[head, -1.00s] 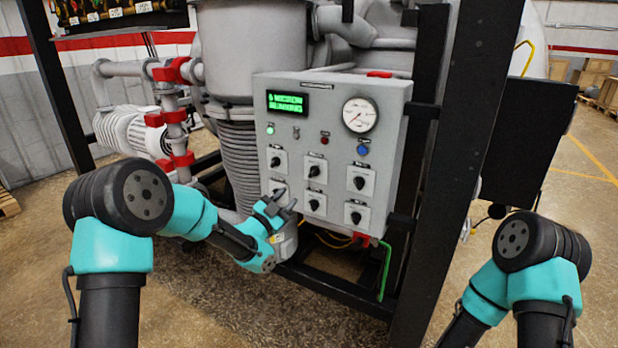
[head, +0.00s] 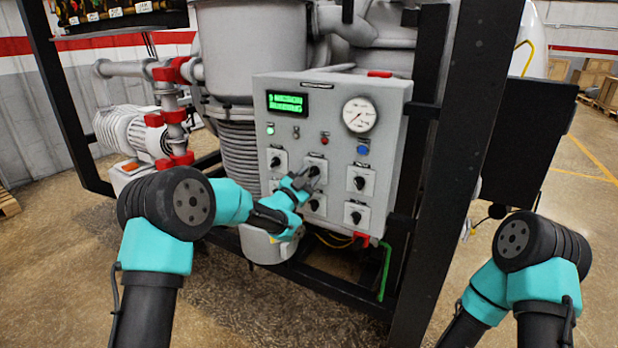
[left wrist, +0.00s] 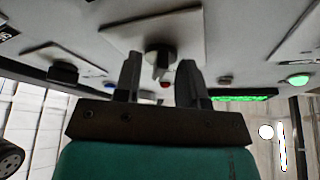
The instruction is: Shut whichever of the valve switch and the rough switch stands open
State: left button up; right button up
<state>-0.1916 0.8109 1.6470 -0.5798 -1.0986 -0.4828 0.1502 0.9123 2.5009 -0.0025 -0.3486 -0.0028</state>
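The grey control panel (head: 338,128) carries two rows of black rotary switches on white plates. The labels are too small to read, so I cannot tell which are the valve and rough switches. My left gripper (head: 303,181) is at the top-middle switch (head: 316,170), covering part of its plate. In the left wrist view my left gripper (left wrist: 160,82) is open, its two fingers on either side of a black switch knob (left wrist: 160,58), with visible gaps. The bottom-middle switch (head: 316,203) is just below the gripper. My right gripper is out of view.
A lit green display (head: 287,104), a round gauge (head: 360,115) and a blue button (head: 363,150) are above the switches. Other switches stand close at the right (head: 360,182) and left (head: 277,160). A black frame post (head: 447,170) rises right of the panel.

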pick_arm(q)
jog(key=shift+c, duration=0.3)
grip_shut()
jog(key=shift+r, duration=0.1)
jog(key=shift+r+n+t, duration=0.1)
jog(key=shift+n+t, duration=0.3)
jog(key=shift+n, duration=0.3)
jog(key=n+y, duration=0.1)
jog(key=n, duration=0.1)
jog(key=n+t+y, duration=0.1)
jog(key=n, duration=0.2)
jog(key=n+t+y, duration=0.1)
jog(key=n, duration=0.1)
jog(key=shift+s+d+n+y, duration=0.15)
jog(key=shift+d+n+y, duration=0.15)
jog(key=shift+n, duration=0.1)
jog(key=n+y, duration=0.2)
jog(key=n, duration=0.2)
jog(key=n+t+y, duration=0.1)
jog(key=n+y, duration=0.1)
jog(key=n, duration=0.2)
jog(key=shift+d+r, duration=0.1)
jog(key=shift+n+y, duration=0.3)
